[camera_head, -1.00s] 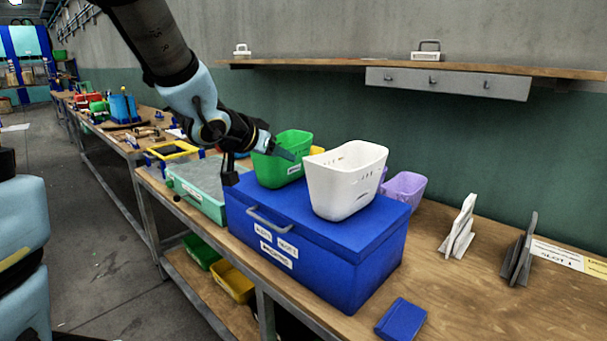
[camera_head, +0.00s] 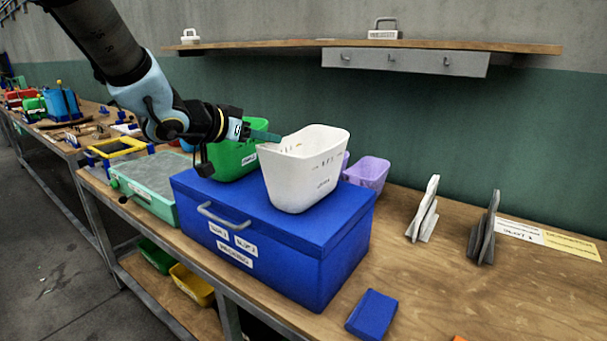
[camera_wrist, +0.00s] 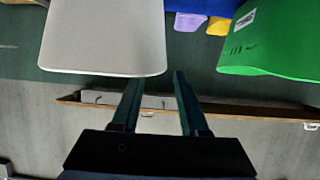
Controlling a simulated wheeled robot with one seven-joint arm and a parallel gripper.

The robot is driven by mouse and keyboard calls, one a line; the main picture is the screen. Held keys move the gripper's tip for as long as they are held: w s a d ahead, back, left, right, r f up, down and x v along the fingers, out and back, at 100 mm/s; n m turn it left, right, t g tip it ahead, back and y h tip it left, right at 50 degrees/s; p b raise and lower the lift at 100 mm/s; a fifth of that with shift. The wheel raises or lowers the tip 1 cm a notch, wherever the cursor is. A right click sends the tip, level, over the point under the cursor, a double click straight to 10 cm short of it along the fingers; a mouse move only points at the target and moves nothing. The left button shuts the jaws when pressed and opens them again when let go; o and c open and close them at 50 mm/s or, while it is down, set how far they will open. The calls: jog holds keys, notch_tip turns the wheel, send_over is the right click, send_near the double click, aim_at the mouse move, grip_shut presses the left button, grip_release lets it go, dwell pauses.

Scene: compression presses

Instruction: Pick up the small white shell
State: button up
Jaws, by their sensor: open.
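A white, open-topped, tapered shell (camera_head: 303,175) stands upright on the lid of the blue box (camera_head: 265,260). No other clearly shell-like white thing shows. My gripper (camera_head: 272,137) is open and empty, reaching from the left at about the height of the shell's rim. In the wrist view, which looks upside down, my gripper's two fingers (camera_wrist: 157,76) are apart. The white shell (camera_wrist: 105,38) is on their left, its rim close to the left fingertip; I cannot tell if they touch. A green bin (camera_head: 235,155) stands behind my gripper.
The green bin (camera_wrist: 275,40) is right of my fingers in the wrist view. Purple bins (camera_head: 367,173) stand behind the box. Grey and white stands (camera_head: 482,228) and a blue block (camera_head: 371,314) are on the bench (camera_head: 430,285). A wall shelf (camera_head: 300,44) runs above. Bench space right of the box is mostly free.

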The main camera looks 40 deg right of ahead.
aim_at(285, 141)
jog(key=p+x, duration=0.1)
jog(key=x, duration=0.5)
jog(key=shift+d+p, duration=0.3)
jog(key=shift+p, duration=0.1)
jog(key=shift+w+d+f, duration=0.25)
jog(key=shift+d, duration=0.2)
jog(key=shift+c, duration=0.3)
grip_shut()
dwell(0.4)
